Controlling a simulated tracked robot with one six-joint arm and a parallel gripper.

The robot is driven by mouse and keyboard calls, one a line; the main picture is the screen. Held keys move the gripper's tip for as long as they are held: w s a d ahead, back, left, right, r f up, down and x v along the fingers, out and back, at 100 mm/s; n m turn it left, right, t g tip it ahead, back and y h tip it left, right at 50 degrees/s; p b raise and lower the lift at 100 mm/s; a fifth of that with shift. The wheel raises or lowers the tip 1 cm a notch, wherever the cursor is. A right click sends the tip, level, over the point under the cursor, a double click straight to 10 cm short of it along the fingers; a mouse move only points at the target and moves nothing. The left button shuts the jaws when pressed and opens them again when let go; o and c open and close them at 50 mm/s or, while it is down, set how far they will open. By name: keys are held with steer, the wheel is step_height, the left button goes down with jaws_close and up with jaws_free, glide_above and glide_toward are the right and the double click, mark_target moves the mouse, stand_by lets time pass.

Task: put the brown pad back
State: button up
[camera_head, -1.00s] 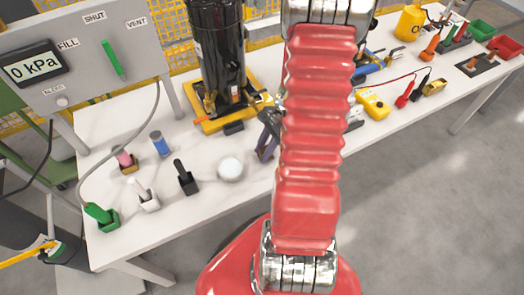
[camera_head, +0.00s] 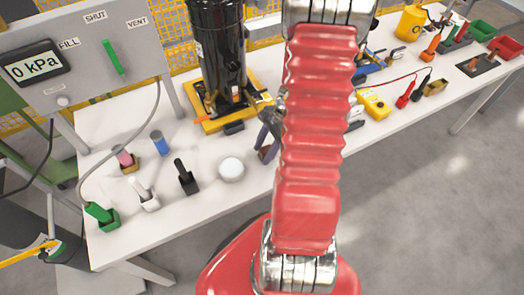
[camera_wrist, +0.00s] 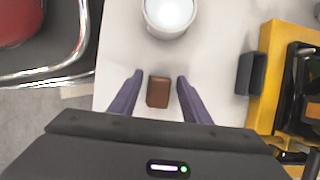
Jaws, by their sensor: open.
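The brown pad (camera_wrist: 158,92) is a small dark brown block. In the wrist view it sits over the white table top, between the two purple fingers of my gripper (camera_wrist: 160,77). The fingers are open, with a gap on each side of the pad. The pad is not clearly made out there.
A white round dish (camera_wrist: 169,14) lies close by; it also shows in the head view (camera_head: 231,169). A dark block (camera_wrist: 251,73) and the yellow base (camera_wrist: 281,45) of the black cylinder (camera_head: 218,45) are near. Several holders with tools (camera_head: 187,180) stand at left.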

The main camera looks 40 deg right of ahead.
steer(key=v, duration=1.2)
stand_by(0.5)
steer(key=s+a+r+n+t+h, duration=0.1)
steer(key=a+r+n+t+h, duration=0.1)
steer(key=a+r+n, duration=0.8)
steer(key=s+a+r+n+t+h, duration=0.2)
steer(key=a+r+n, duration=0.8)
steer(key=a, duration=0.7)
steer(key=shift+a+n, duration=0.3)
steer(key=shift+n, duration=0.3)
